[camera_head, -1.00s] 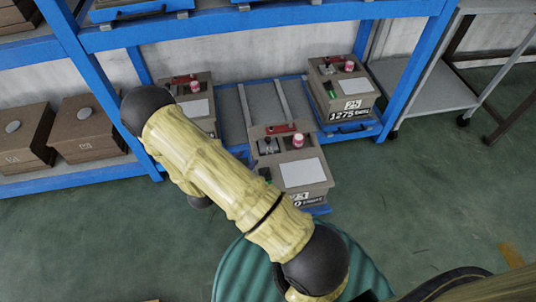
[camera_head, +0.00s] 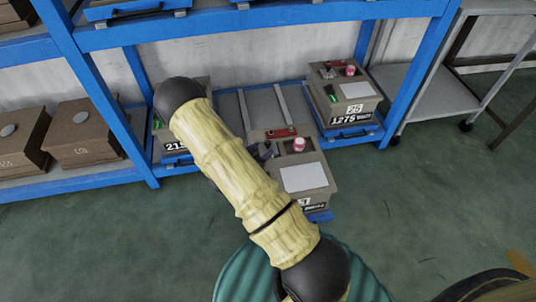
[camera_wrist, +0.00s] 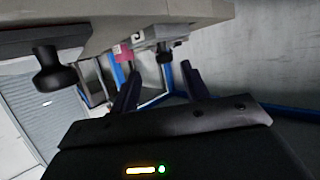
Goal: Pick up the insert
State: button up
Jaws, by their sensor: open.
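No part is clearly marked as the insert, and I cannot tell which small piece it is. The middle box (camera_head: 318,195) carries a pink-and-white cylinder (camera_head: 299,145), a red piece (camera_head: 281,132) and a white panel (camera_head: 304,177). A dark grey shape (camera_head: 264,151) at its left is partly behind my arm; I cannot tell whether it is a part or my gripper. In the wrist view my gripper (camera_wrist: 158,78) is open, with nothing between its fingers. Beyond the fingertips are a pink piece (camera_wrist: 122,52) and a small dark part (camera_wrist: 165,55). A black knob (camera_wrist: 48,72) is at left.
A similar box marked 25 (camera_head: 348,92) stands at right on the blue rack (camera_head: 400,85). Another box (camera_head: 172,143) at left is mostly behind my arm. Brown boxes (camera_head: 85,140) sit further left. A grey cart (camera_head: 440,95) stands at right.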

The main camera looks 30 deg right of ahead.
aim_at(266, 144)
jog(key=shift+x, duration=1.1)
jog(key=b+x, duration=0.1)
jog(key=x, duration=0.1)
jog(key=b+x, duration=0.2)
jog(key=shift+w+f+b, duration=0.2)
jog(key=shift+w+b, duration=0.1)
jog(key=shift+w, duration=0.15)
jog(key=shift+w+d, duration=0.15)
jog(key=shift+d, duration=0.15)
jog(key=shift+r, duration=0.1)
grip_shut()
